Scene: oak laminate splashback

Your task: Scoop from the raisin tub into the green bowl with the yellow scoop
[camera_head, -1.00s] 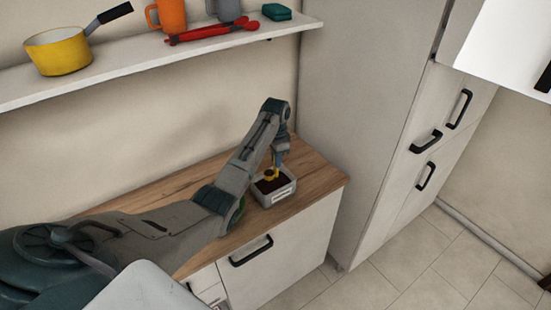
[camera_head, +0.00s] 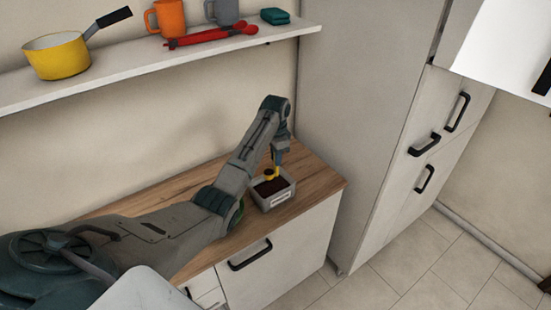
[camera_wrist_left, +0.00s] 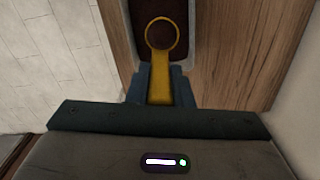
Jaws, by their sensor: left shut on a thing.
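The raisin tub (camera_head: 283,199) is a grey box with a white label, on the wooden counter near its right end, with dark contents inside. My left gripper (camera_head: 278,160) is above it, shut on the handle of the yellow scoop (camera_head: 272,177). The scoop's head is over the tub's opening and looks dark inside. In the left wrist view the scoop (camera_wrist_left: 160,75) sticks out from the gripper (camera_wrist_left: 160,85) over the dark tub (camera_wrist_left: 189,40). A green curved edge, seemingly the green bowl (camera_head: 238,214), shows beside my left forearm, which hides most of it. My right gripper is out of view.
A shelf (camera_head: 150,71) above holds a yellow pot (camera_head: 58,57), an orange mug (camera_head: 167,18), a grey mug, red tongs and a green sponge. A tall cabinet (camera_head: 360,120) stands right of the counter (camera_head: 318,180). Bare counter lies behind my arm.

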